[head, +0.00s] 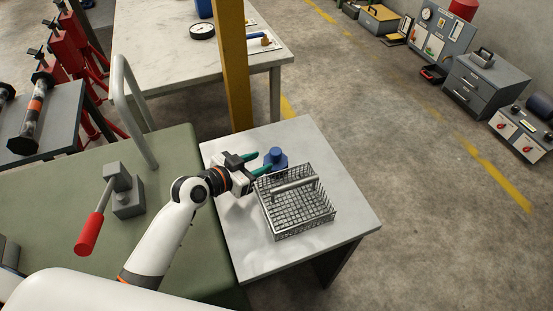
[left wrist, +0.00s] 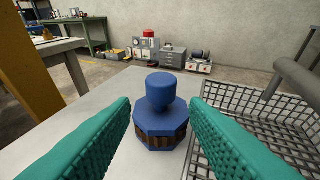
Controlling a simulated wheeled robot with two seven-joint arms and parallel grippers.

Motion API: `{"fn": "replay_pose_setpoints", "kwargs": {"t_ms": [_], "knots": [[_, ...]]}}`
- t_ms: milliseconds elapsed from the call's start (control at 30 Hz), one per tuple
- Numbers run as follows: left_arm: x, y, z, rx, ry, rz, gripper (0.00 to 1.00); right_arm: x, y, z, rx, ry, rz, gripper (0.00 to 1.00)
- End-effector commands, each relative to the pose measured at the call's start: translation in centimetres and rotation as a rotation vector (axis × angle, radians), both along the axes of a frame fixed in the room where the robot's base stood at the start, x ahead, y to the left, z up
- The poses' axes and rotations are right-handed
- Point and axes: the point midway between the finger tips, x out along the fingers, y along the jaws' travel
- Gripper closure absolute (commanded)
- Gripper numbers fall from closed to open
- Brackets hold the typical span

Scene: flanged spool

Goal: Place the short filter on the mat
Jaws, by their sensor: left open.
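The short filter (head: 275,158) is a squat blue piece with a round knob on top of a wider eight-sided flange and a brown ribbed band beneath. It stands upright on the pale table, beside the wire basket. In the left wrist view the filter (left wrist: 161,112) is centred ahead, between the lines of my two green fingers. My left gripper (head: 262,163) is open and points at it from the left; neither finger visibly touches it. I cannot make out a mat for certain. My right gripper is not in view.
A wire basket (head: 268,217) with a thick grey bar handle stands close on the filter's right. The pale table's front part (head: 262,262) is clear. A yellow post (head: 234,70) rises behind the table. A green bench (head: 60,190) with a red-handled lever stands left.

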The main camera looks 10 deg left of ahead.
Motion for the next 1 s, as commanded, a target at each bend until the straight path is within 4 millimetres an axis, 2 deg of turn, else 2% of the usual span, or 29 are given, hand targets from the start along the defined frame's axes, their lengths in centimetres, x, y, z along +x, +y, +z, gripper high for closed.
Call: {"fn": "replay_pose_setpoints", "kwargs": {"t_ms": [133,367,633,967,1000], "knots": [[1.9,-1.3,-0.7,-0.002,0.0,0.001,0.59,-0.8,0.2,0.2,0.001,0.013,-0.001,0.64],[3.2,-2.2,-1.2,-0.002,0.0,0.0,0.59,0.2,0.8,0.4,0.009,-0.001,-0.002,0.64],[6.1,-4.2,-2.5,-0.002,0.002,0.001,0.59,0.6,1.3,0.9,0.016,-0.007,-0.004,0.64],[6.6,-4.5,-2.9,0.001,0.001,0.0,0.59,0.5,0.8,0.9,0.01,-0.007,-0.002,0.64],[6.6,-4.5,-2.9,0.001,0.001,0.0,0.64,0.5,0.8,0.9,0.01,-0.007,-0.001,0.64]]}}
